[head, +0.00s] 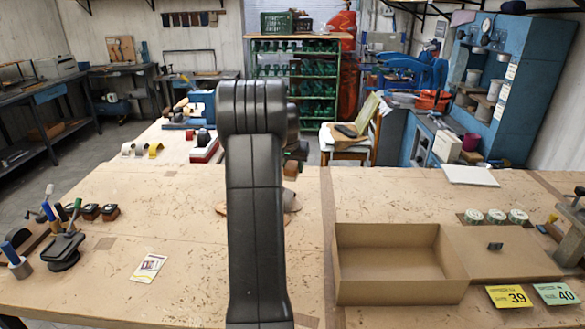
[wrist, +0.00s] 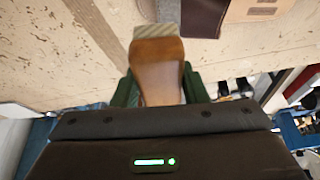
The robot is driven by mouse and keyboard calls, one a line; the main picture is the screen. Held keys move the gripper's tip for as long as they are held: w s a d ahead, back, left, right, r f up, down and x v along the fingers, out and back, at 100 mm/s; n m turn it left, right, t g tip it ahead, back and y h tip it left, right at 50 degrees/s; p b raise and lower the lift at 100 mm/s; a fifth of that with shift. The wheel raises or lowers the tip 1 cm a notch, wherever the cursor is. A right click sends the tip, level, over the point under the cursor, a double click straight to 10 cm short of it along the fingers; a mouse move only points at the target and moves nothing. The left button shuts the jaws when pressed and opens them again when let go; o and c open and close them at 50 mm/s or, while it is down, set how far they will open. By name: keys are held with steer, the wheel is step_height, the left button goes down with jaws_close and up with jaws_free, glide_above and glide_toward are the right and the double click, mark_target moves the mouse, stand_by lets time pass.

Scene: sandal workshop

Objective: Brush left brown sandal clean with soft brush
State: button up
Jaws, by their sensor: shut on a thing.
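My gripper (wrist: 160,86) has its green fingers shut on a brush with an orange-brown wooden handle (wrist: 158,62); its pale bristles (wrist: 157,33) point away from me over the bench. In the head view my arm hides most of the gripper; part of the brush's brown handle (head: 291,171) shows beside it. Brown pieces, probably the sandals (head: 292,201), lie on the bench behind my arm and are mostly hidden. I cannot tell left from right. The wrist view shows a dark brown piece (wrist: 188,16) and a tan labelled piece at the top, cut off by the frame.
An open cardboard box (head: 400,296) stands at the right front, with number cards 39 (head: 510,296) and 40 (head: 555,293) beside it. A small card (head: 149,268), a tool holder (head: 66,248) and small dark blocks are at the left.

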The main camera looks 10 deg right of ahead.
steer(key=shift+s+d+f+b, duration=0.25)
steer(key=shift+d+f+b, duration=0.4)
steer(key=shift+f, duration=1.1)
steer(key=shift+s+d+f+b, duration=0.3)
steer(key=shift+f+b, duration=0.6)
steer(key=shift+f, duration=0.9)
steer(key=shift+s+d+f+b, duration=0.35)
steer(key=shift+f+b, duration=0.45)
steer(key=shift+f, duration=0.95)
steer(key=shift+s+f+b, duration=0.25)
steer(key=shift+f+b, duration=0.05)
steer(key=shift+f, duration=0.4)
steer(key=shift+w+d+f, duration=0.1)
steer(key=shift+w+f, duration=0.1)
steer(key=shift+w, duration=0.25)
steer(key=shift+r, duration=0.3)
